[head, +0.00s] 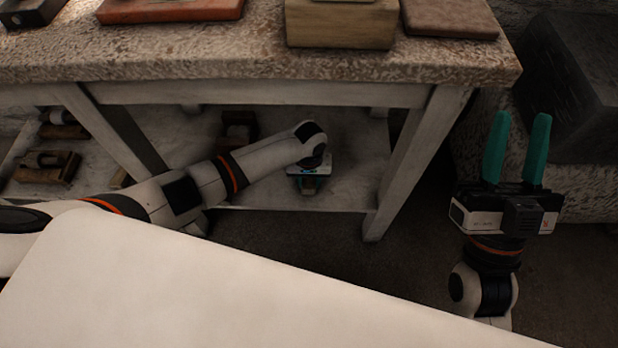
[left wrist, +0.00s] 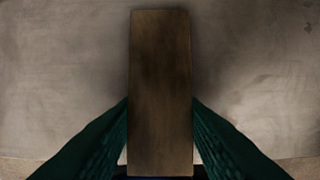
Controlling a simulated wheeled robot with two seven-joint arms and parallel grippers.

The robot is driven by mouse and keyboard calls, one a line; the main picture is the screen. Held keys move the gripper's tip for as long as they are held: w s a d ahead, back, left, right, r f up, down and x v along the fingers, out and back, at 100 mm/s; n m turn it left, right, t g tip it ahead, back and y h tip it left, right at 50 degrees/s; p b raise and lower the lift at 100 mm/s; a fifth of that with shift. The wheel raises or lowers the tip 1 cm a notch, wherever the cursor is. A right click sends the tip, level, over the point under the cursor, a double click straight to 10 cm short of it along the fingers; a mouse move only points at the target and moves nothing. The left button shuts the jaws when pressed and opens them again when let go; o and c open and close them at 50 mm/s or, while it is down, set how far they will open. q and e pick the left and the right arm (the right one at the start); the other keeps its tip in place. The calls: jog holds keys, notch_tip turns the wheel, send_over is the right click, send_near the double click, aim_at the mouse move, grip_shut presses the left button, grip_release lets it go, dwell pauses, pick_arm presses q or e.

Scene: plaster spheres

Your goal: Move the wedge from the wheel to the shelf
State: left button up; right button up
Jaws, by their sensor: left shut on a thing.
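The wedge (left wrist: 160,80) is a long, plain brown wooden piece in the left wrist view, clamped between the two dark green fingers of my left gripper (left wrist: 160,108). In the head view my left arm reaches under the bench top, and my left gripper (head: 308,180) is over the pale lower shelf (head: 345,190), near its front edge. Only a small brown bit of the wedge shows there. I cannot tell whether the wedge touches the shelf. My right gripper (head: 521,117) is open and empty, with teal fingers pointing up, right of the bench. No wheel is recognisable.
The bench top (head: 250,68) overhangs the shelf and carries a wooden block (head: 340,22) and flat pieces. Bench legs (head: 415,160) stand at the sides. A brown object (head: 239,130) sits farther back on the shelf. Clamp-like tools (head: 48,166) lie at the left.

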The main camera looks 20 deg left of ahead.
pick_arm(q)
jog(key=shift+f, duration=0.15)
jog(key=o, duration=1.1)
jog(key=shift+c, duration=0.2)
